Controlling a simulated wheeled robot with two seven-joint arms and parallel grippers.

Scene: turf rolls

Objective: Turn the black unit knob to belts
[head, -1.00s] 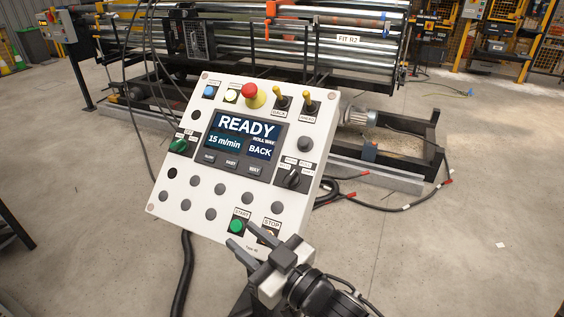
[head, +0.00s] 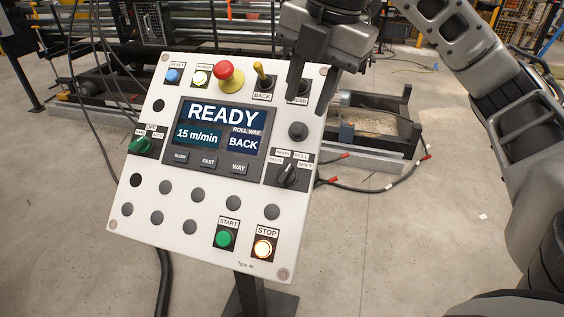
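The black unit knob (head: 287,175) sits at the right side of the white, tilted control panel (head: 190,254). Small labels surround it, too small to read surely, and I cannot tell surely which one it points to. My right gripper (head: 309,97) hangs at the panel's upper right corner, above the knob and apart from it. Its two fingers point down, spread with nothing between them. They partly cover the right toggle switch and its label. My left gripper is not in view.
The display (head: 217,130) reads READY, 15 m/min and BACK. A red mushroom button (head: 226,77), a green knob (head: 141,146), a green START button (head: 224,239) and a lit STOP button (head: 262,248) are on the panel. Rollers and a frame stand behind.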

